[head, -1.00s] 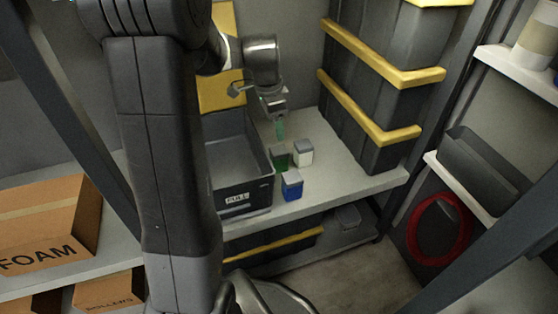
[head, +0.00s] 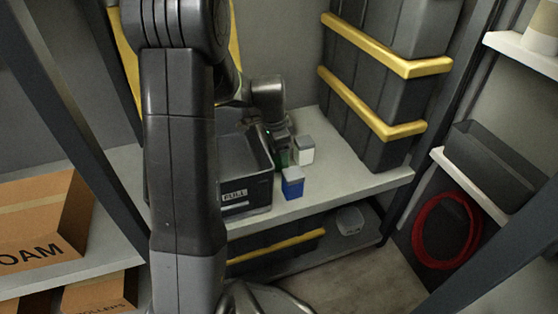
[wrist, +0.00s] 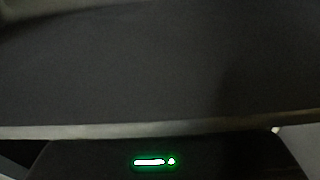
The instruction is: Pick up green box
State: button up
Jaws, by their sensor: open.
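The green box (head: 282,160) stands on the grey shelf, between the dark bin and the white box, and is mostly hidden by my gripper in the head view. My gripper (head: 283,150) is lowered over it, open; whether its fingers are around or above the box cannot be told. A white box (head: 304,152) with a grey lid is just right of it, and a blue box (head: 292,184) with a pale lid is in front. The wrist view shows mostly a close dark surface and a green light; no green box can be made out there.
The dark bin labelled FULL (head: 236,198) stands close on the left. Tall dark cases with yellow bands (head: 385,68) stand behind right. The shelf's right front part (head: 350,180) is clear. A grey trough (head: 490,158) and red ring (head: 447,230) are far right.

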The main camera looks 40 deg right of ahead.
jog(key=c, duration=1.1)
